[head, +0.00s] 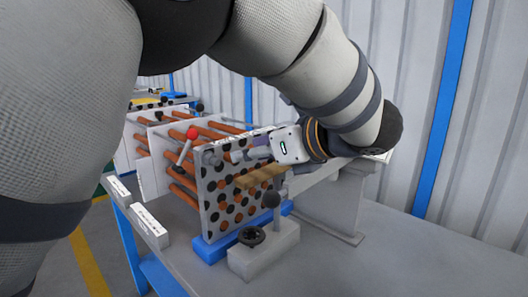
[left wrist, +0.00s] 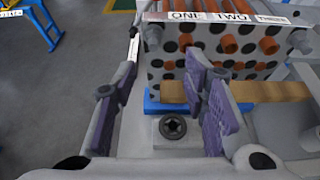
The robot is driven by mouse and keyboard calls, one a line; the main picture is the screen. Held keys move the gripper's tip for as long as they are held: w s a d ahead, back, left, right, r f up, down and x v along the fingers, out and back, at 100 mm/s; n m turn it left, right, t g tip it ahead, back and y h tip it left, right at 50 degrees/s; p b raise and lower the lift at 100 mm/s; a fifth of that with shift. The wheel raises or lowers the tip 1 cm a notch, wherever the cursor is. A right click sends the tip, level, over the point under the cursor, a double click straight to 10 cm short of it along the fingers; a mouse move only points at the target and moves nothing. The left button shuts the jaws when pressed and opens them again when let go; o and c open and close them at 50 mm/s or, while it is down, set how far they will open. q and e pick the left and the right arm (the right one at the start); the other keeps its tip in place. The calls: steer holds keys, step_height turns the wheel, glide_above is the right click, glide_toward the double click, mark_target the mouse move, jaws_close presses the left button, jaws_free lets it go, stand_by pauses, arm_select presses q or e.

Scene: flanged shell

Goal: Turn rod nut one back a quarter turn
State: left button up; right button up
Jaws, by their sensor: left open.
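The flanged shell shows orange tubes behind a white perforated plate (head: 205,200) with black and orange holes. In the left wrist view a label strip (left wrist: 215,16) along the plate's top reads ONE, TWO and a blurred third word. A grey rod nut (left wrist: 152,36) sits at the plate's top left corner, below ONE. Another grey nut (left wrist: 300,41) is at the top right. My left gripper (head: 240,153) is open, with purple pads, near the plate's upper edge. My right gripper is out of view.
A wooden bar (head: 260,176) projects in front of the plate. A red-knobbed lever (head: 192,132) rises beside the shell. The bench (head: 400,250) is clear at right.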

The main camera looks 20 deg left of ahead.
mark_target(212, 160)
arm_select(q)
steer(key=x, duration=0.7)
steer(key=s+x, duration=0.1)
steer(key=x, duration=0.3)
steer(key=shift+a, duration=0.35)
jaws_close()
